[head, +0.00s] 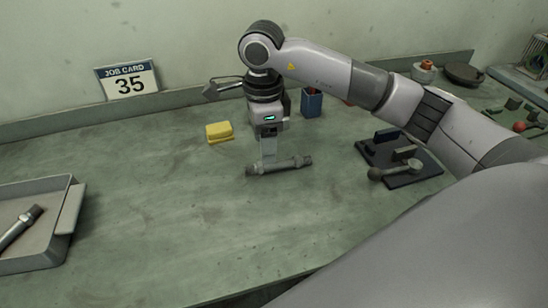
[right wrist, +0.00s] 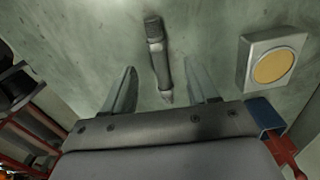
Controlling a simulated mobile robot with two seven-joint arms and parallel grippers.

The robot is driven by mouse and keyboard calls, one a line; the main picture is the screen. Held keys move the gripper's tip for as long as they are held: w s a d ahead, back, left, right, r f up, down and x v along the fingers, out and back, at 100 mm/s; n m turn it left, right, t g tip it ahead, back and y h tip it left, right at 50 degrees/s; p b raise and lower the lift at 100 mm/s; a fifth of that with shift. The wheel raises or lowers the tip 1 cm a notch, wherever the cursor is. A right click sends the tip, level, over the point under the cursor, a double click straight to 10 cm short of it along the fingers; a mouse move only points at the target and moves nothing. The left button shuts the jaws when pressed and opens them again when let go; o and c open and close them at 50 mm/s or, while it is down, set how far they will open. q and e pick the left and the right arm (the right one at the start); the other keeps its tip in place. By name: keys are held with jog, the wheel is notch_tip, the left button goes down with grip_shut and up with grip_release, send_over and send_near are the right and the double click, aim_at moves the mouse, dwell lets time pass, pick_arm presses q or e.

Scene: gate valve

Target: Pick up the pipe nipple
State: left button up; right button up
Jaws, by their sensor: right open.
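A grey metal pipe piece with darker ends, which looks like the pipe nipple (head: 288,164), lies on the green workbench (head: 190,215). My right gripper (head: 268,158) points down just above and behind it, with a finger overlapping the pipe in the head view. In the right wrist view the right gripper (right wrist: 162,88) is open, and the pipe nipple (right wrist: 158,48) lies lengthwise between the two finger lines, extending beyond the tips. The fingers show no grip on it. My left gripper is not in view.
A grey tray (head: 70,215) at the left holds a similar pipe (head: 20,227). A yellow block (head: 219,131) and a blue cup (head: 311,102) stand behind the pipe. A dark fixture board (head: 415,178) with parts lies right. The front middle bench is clear.

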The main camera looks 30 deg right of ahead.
aim_at(279, 165)
jog(key=shift+s+f+p, duration=0.15)
jog(key=shift+f+p, duration=0.4)
jog(key=shift+f, duration=2.25)
grip_shut()
